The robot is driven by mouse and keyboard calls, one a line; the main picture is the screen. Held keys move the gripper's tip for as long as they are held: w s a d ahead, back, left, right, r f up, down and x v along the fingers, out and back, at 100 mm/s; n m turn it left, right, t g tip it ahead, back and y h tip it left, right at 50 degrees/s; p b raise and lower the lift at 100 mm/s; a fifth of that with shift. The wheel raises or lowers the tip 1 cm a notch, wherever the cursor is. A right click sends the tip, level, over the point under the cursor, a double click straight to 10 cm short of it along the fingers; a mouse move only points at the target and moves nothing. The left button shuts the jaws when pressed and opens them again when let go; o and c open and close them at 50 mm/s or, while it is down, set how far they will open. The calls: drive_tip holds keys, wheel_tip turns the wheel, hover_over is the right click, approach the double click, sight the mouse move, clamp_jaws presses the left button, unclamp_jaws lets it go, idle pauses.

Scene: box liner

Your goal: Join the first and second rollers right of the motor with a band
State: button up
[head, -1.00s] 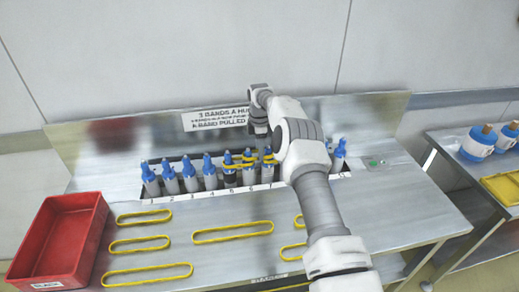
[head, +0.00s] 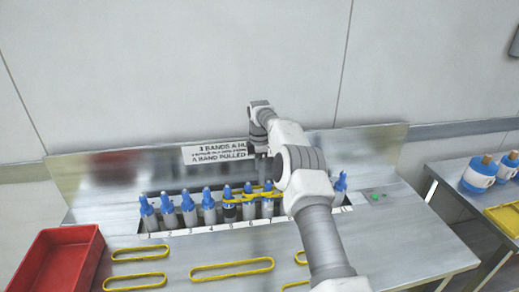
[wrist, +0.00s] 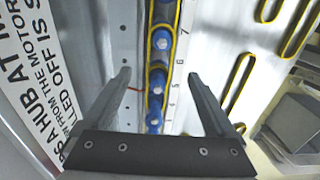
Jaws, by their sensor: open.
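Several blue-capped rollers (head: 188,210) stand upright in a numbered row in the bench slot. The dark-bodied one (head: 230,209), which looks like the motor, stands mid-row. Yellow banding (head: 249,196) runs around it and the rollers to its right. In the wrist view yellow banding (wrist: 150,92) also loops around rollers along the row; exactly which rollers share a loop is hard to tell. My gripper (wrist: 159,76) is open and empty, above the row with its fingers on either side of it. In the head view my arm hides rollers at the right.
Loose yellow bands (head: 232,269) lie on the bench front. A red bin (head: 60,262) stands at the left. A sign (head: 215,154) is on the backboard behind the slot. A side table at right holds blue-and-white containers (head: 479,175) and a yellow tray (head: 505,216).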

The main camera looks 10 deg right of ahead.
drive_tip(key=s+a+r+m+t+p, duration=0.1)
drive_tip(key=s+r+m+p, duration=0.15)
drive_tip(key=r, duration=1.05)
drive_tip(key=s+a+r+m+t+p, duration=0.1)
drive_tip(key=s+a+r, duration=0.15)
drive_tip(key=r, duration=1.05)
drive_tip(key=s+r+m+t, duration=0.1)
drive_tip(key=s+r+m, duration=0.55)
drive_tip(key=s, duration=0.65)
drive_tip(key=s+d+r+m+t, duration=0.1)
drive_tip(key=s+d+r+m, duration=0.15)
drive_tip(key=s, duration=1.15)
drive_tip(key=s+f+m+t, duration=0.1)
drive_tip(key=s+f+m, duration=0.4)
drive_tip(key=s, duration=0.9)
wheel_tip(320, 180, down, 3)
drive_tip(key=shift+s+d+f+t, duration=0.2)
drive_tip(key=shift+d+t, duration=0.05)
drive_tip(key=shift+t, duration=0.05)
drive_tip(key=shift+d+m, duration=0.1)
drive_tip(key=shift+m, duration=0.25)
